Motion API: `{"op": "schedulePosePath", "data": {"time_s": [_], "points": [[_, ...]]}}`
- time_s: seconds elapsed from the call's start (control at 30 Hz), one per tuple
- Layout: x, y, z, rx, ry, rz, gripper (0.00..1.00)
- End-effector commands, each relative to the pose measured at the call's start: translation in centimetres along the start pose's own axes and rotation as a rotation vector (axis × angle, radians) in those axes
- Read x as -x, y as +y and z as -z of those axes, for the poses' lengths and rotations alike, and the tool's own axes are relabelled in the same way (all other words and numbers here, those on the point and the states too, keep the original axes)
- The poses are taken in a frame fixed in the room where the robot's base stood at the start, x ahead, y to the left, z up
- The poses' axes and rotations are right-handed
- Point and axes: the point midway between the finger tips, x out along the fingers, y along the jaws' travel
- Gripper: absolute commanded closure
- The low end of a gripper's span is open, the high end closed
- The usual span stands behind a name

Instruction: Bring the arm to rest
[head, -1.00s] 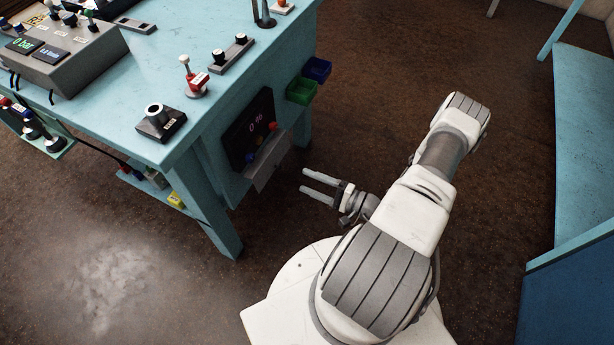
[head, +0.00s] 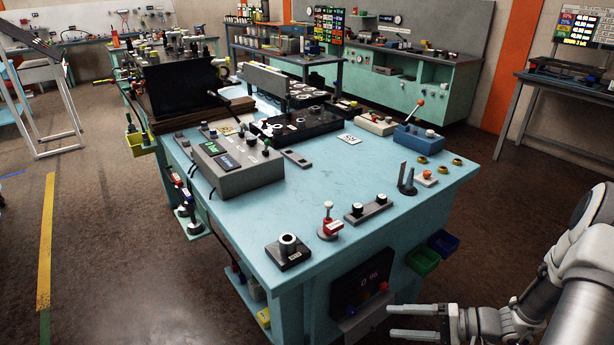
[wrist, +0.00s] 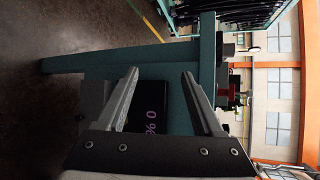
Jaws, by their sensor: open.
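My gripper (head: 415,322) is at the lower right of the head view, its two grey fingers apart and nothing between them. It points left toward the front end of the blue workbench (head: 350,228), beside the dark display panel (head: 361,285), with a gap that I cannot measure. My white and grey arm reaches in from the right edge. In the wrist view the open fingers (wrist: 160,95) frame part of the bench end and the display panel (wrist: 151,125), which appears sideways.
The bench top bears a grey control box (head: 237,170), a red-and-white lever (head: 329,222) and a black socket block (head: 288,252). A green bin (head: 423,261) and a blue bin (head: 444,242) hang on its right side. Brown floor is clear at left (head: 110,240).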

Motion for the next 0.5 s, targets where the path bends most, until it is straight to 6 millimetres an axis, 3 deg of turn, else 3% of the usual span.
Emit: {"op": "schedulePosePath", "data": {"time_s": [0.1,0.5], "points": [[0.1,-3.5,-1.5,0.044,-0.065,-0.119,0.31],[0.9,-12.1,-7.3,0.187,-0.172,-0.509,0.31]]}}
